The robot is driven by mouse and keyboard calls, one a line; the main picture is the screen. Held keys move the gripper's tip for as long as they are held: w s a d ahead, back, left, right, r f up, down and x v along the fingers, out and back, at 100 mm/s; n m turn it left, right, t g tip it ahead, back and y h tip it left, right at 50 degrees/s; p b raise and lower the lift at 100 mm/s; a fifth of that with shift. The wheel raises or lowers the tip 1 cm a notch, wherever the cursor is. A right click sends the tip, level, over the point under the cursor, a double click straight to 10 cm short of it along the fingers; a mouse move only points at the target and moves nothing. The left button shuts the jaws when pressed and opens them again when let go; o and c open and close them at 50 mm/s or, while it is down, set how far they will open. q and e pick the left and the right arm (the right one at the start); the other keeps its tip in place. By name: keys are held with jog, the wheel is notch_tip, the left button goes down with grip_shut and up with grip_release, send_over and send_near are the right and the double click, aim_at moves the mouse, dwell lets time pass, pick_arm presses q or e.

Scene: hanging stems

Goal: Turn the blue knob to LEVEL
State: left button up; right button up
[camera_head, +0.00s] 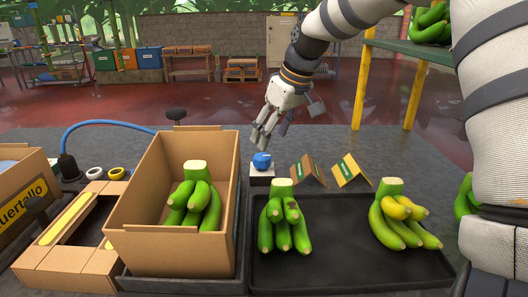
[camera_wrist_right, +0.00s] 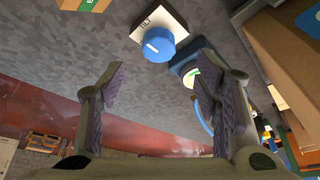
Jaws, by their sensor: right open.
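The blue knob (camera_head: 262,160) sits on a small white block (camera_head: 262,173) on the dark table, behind the banana tray. In the right wrist view the round blue knob (camera_wrist_right: 153,43) has a white mark, and its white plate (camera_wrist_right: 162,22) carries lettering, only partly readable. My right gripper (camera_head: 263,140) reaches down from above, just behind the knob. In the right wrist view the gripper (camera_wrist_right: 170,85) is open, its fingers wide apart with nothing between them. The knob lies beyond the fingertips, apart from them. My left gripper does not show.
A cardboard box (camera_head: 125,210) with bananas stands left of the knob. A black tray (camera_head: 330,285) with two banana bunches lies in front. The table behind the cards is clear.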

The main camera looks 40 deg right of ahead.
aim_at(263, 156)
jog(key=x, duration=0.7)
jog(key=shift+w+f, duration=0.2)
jog(key=shift+f, duration=0.2)
jog(key=c, duration=1.1)
